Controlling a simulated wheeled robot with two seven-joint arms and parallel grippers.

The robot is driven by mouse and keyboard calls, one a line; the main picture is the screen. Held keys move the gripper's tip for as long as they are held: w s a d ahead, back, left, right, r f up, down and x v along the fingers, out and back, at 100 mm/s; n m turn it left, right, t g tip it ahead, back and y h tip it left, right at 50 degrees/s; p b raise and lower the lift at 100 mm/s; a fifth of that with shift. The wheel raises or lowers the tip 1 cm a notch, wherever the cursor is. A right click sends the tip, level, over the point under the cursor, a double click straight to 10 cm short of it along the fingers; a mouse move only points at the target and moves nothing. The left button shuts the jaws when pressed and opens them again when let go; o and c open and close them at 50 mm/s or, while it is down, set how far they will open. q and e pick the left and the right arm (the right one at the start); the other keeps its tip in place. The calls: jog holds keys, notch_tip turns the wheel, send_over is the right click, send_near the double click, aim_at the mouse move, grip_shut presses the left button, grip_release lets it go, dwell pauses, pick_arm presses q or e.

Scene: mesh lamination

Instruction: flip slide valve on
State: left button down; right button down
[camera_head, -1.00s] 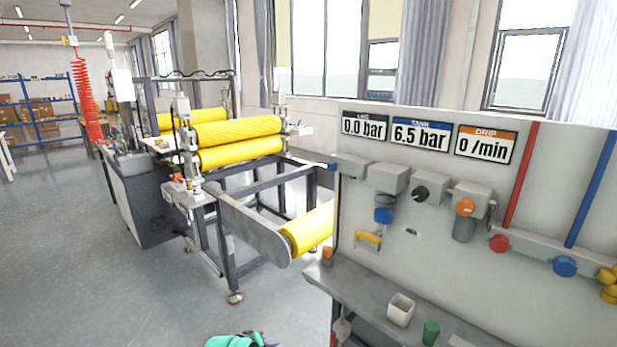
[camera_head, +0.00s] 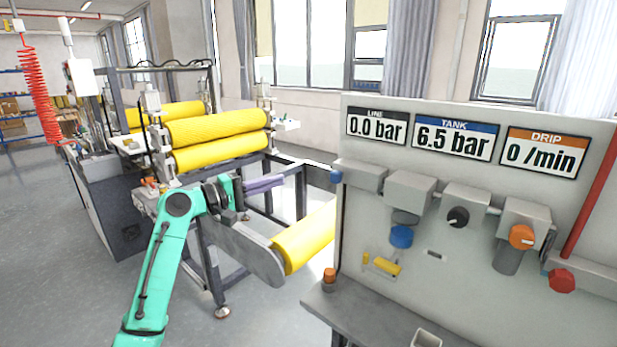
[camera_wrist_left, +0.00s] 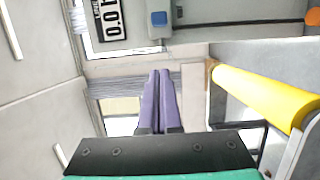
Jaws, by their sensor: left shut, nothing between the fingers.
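A grey block (camera_head: 362,175) with a blue end piece (camera_head: 336,177) sits at the upper left edge of the panel, below the LINE display (camera_head: 376,127); it looks like the slide valve. LINE reads 0.0 bar. In the left wrist view the blue piece (camera_wrist_left: 158,19) shows at the top, beyond the fingertips. My left gripper (camera_head: 282,182) has purple fingers, shut and empty, left of the blue piece and apart from it. The fingers (camera_wrist_left: 161,72) lie side by side in the wrist view. My right gripper is out of view.
The TANK display (camera_head: 453,140) reads 6.5 bar and DRIP (camera_head: 541,152) reads 0 /min. A black knob (camera_head: 458,217), a blue knob (camera_head: 401,237) and a yellow handle (camera_head: 386,267) are on the panel. The roller machine (camera_head: 215,135) stands left, with a yellow roll (camera_head: 305,240) near my arm.

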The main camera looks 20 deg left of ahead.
aim_at(336, 177)
pick_arm(q)
jog(key=w+d+p, duration=0.7)
jog(key=d, duration=0.2)
jog(key=shift+f+p, duration=0.2)
jog(key=shift+p, duration=0.1)
